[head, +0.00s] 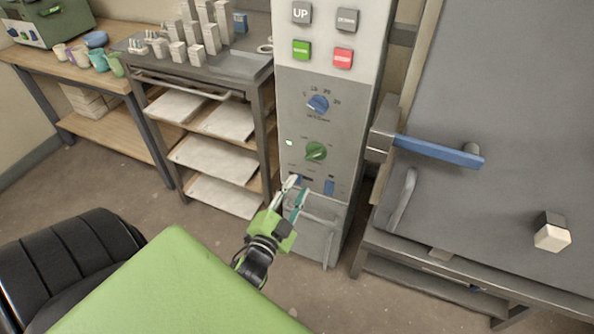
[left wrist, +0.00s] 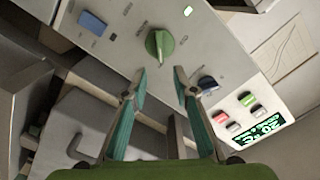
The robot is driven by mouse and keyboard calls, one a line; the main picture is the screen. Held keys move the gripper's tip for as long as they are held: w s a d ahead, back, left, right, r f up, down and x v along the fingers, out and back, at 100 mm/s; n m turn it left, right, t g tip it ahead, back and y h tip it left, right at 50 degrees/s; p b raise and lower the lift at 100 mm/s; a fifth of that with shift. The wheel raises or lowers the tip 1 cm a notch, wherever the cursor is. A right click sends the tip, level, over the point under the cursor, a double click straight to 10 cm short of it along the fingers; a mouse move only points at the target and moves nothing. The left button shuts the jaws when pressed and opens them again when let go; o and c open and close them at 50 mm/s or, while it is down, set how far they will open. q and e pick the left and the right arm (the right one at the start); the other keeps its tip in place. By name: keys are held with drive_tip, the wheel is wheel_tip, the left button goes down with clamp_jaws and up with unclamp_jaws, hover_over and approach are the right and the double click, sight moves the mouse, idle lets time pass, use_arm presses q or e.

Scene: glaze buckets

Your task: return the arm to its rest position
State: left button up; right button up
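My left gripper (head: 295,187) is in front of the lower part of the grey control cabinet (head: 291,110), with its arm below it. In the left wrist view its two teal fingers (left wrist: 160,76) stand apart with nothing between them. A green knob (head: 316,150) on the panel is just beyond the fingertips; it also shows in the left wrist view (left wrist: 159,43). The fingers look clear of the knob, though the exact distance is hard to tell. My right gripper is in neither view.
The panel also has a blue knob (head: 318,104), a blue switch (head: 329,187) and several square buttons. A large grey door with a blue-handled latch (head: 437,151) stands to the right. A shelf cart (head: 265,95) stands left of the cabinet. Open floor (head: 190,218) lies below the cart.

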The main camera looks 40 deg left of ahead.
use_arm(q)
drive_tip(key=s+d+f+n+g+h, duration=0.1)
drive_tip(key=s+d+f+g, duration=0.25)
drive_tip(key=f, duration=0.75)
drive_tip(key=s+d+f+n+g+h, duration=0.15)
drive_tip(key=s+d+f, duration=0.25)
drive_tip(key=f, duration=0.6)
drive_tip(key=s+d+f+g+h, duration=0.1)
drive_tip(key=s+d+f+g, duration=0.25)
drive_tip(key=f, duration=0.75)
drive_tip(key=s+f+n+g, duration=0.1)
drive_tip(key=s+f+g, duration=0.3)
drive_tip(key=s, duration=1.1)
drive_tip(key=s+f+g, duration=0.4)
drive_tip(key=s+f, duration=0.7)
drive_tip(key=s, duration=0.3)
drive_tip(key=shift+s+a+n, duration=0.25)
drive_tip(key=shift+s+n, duration=0.1)
drive_tip(key=shift+s, duration=0.05)
drive_tip(key=shift+w+h, duration=0.1)
drive_tip(key=shift+h, duration=0.15)
